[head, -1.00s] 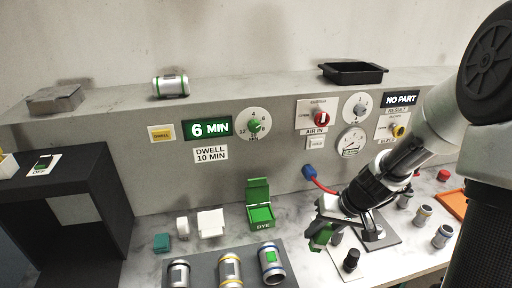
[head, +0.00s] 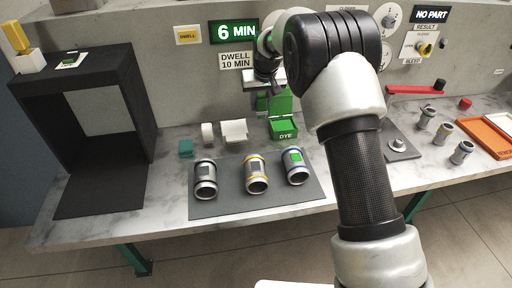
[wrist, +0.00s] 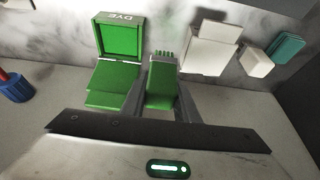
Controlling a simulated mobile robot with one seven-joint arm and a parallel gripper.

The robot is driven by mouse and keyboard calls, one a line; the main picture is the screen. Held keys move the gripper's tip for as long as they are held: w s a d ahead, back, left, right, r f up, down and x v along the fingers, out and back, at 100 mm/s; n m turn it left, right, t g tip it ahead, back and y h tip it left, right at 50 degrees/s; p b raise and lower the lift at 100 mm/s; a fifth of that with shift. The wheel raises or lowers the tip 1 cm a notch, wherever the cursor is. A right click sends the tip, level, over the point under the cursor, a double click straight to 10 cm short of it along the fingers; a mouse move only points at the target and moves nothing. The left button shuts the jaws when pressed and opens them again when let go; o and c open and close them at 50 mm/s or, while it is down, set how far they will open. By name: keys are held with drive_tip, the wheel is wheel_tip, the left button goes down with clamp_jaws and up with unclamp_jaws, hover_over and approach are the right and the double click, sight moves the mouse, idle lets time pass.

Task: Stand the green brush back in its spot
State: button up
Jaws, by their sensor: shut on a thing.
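The green brush (wrist: 162,82) is between the two fingers of my gripper (wrist: 165,98), bristle end pointing away from the palm in the wrist view. My gripper is shut on it. In the head view my gripper (head: 263,92) is in front of the back wall, beside the green dye box; my arm partly covers this area. The dye box (head: 284,129), marked DYE, is open with its lid up. In the wrist view the dye box (wrist: 118,74) is just left of the brush, with a small gap between them. I cannot tell which place is the brush's spot.
A white block (head: 234,131), a small white piece (head: 207,132) and a teal block (head: 186,148) stand left of the dye box. A dark booth (head: 139,88) stands at the left.

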drive_tip(key=shift+w+a+r, duration=0.1)
drive_tip(key=shift+w+a, duration=0.05)
drive_tip(key=shift+a, duration=0.05)
wheel_tip(320, 180, down, 10)
drive_tip(key=shift+r+b, duration=0.15)
drive_tip(key=shift+b, duration=0.2)
idle(0.3)
drive_tip(key=o, duration=1.1)
drive_tip(key=shift+c, duration=0.2)
